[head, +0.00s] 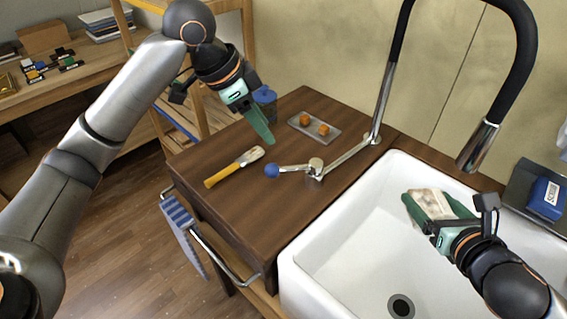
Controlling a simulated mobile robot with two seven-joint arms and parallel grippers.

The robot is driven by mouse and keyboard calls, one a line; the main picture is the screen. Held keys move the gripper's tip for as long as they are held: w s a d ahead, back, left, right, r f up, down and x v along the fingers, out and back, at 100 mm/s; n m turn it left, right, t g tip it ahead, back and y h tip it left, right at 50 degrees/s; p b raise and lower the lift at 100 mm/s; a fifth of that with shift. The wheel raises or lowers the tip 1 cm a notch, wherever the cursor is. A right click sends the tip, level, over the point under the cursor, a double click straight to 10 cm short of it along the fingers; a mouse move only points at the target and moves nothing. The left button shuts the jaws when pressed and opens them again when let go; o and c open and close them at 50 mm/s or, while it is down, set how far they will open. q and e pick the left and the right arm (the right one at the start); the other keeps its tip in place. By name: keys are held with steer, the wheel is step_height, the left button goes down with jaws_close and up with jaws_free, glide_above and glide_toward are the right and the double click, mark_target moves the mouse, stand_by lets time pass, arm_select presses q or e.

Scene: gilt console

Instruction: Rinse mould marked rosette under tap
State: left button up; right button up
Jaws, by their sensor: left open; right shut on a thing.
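The mould (431,203) is a pale, brownish-stained block over the right part of the white sink (345,245). My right gripper (432,208) is shut on it, with green fingers on either side. No rosette mark can be made out on it. The tap's chrome spout (478,146) hangs from a black hose above and right of the mould. No water stream shows. The tap's lever with a blue knob (271,170) reaches over the wooden counter. My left gripper (262,125) is open and empty, above the counter and a little behind the knob.
A yellow-handled scraper (233,168) lies on the counter (215,200). A grey tray (314,129) with orange pieces sits near the wall. A blue box (546,198) stands right of the sink. A striped towel (182,232) hangs on the front rail. The sink's left half is clear.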

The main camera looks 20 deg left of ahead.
mark_target(285, 167)
arm_select(q)
steer(key=x, duration=0.4)
steer(key=s+x, duration=0.1)
steer(key=x, duration=0.7)
steer(key=shift+s+f, duration=0.2)
steer(key=shift+f, duration=0.1)
steer(key=shift+c, duration=0.2)
jaws_close()
stand_by(0.8)
